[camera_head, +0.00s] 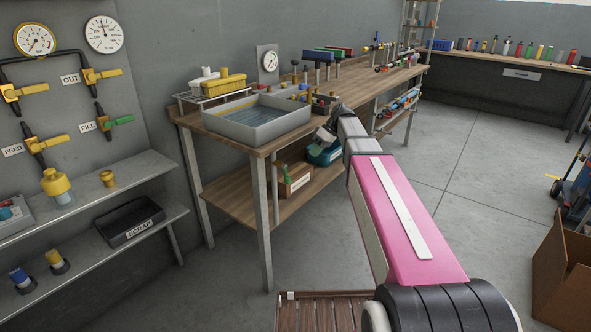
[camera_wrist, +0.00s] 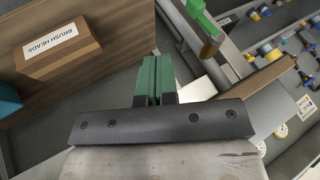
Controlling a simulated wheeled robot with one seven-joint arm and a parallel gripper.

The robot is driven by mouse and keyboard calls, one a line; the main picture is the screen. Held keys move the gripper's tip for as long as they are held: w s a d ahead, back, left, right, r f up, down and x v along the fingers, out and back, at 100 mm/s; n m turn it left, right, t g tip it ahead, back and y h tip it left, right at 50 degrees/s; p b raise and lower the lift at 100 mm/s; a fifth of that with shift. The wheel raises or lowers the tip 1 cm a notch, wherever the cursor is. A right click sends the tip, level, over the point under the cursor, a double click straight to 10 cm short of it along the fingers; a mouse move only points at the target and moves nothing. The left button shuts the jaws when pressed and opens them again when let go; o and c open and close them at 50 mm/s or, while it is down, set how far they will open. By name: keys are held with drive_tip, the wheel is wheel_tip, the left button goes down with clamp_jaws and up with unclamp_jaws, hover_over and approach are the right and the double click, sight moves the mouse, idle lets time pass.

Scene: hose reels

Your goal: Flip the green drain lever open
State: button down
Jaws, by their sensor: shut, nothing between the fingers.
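A green lever (camera_wrist: 199,14) on a brass-coloured fitting shows at the top of the wrist view, to the right of my gripper (camera_wrist: 157,62). No label on it is readable. In the head view a small green and brass piece (camera_head: 283,166) hangs below the bench top, under the grey basin (camera_head: 284,130); it looks like the same lever. My gripper is shut and empty, its green fingertips together, apart from the lever in the wrist view. In the head view my gripper (camera_head: 326,134) is at the bench's front edge, small and partly hidden by my arm.
A BRUSH HEADS box (camera_wrist: 57,46) sits on the lower shelf (camera_head: 236,197), beside a teal item (camera_head: 323,153). Another green lever (camera_head: 121,120) is on the wall valve labelled FILL.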

drive_tip(key=s+a+f, duration=0.4)
drive_tip(key=a+f, duration=0.4)
drive_tip(key=shift+s, duration=0.3)
drive_tip(key=shift+f, duration=0.15)
drive_tip(key=shift+s+a+f, duration=0.15)
drive_tip(key=shift+s+a, duration=0.2)
drive_tip(key=shift+s, duration=0.2)
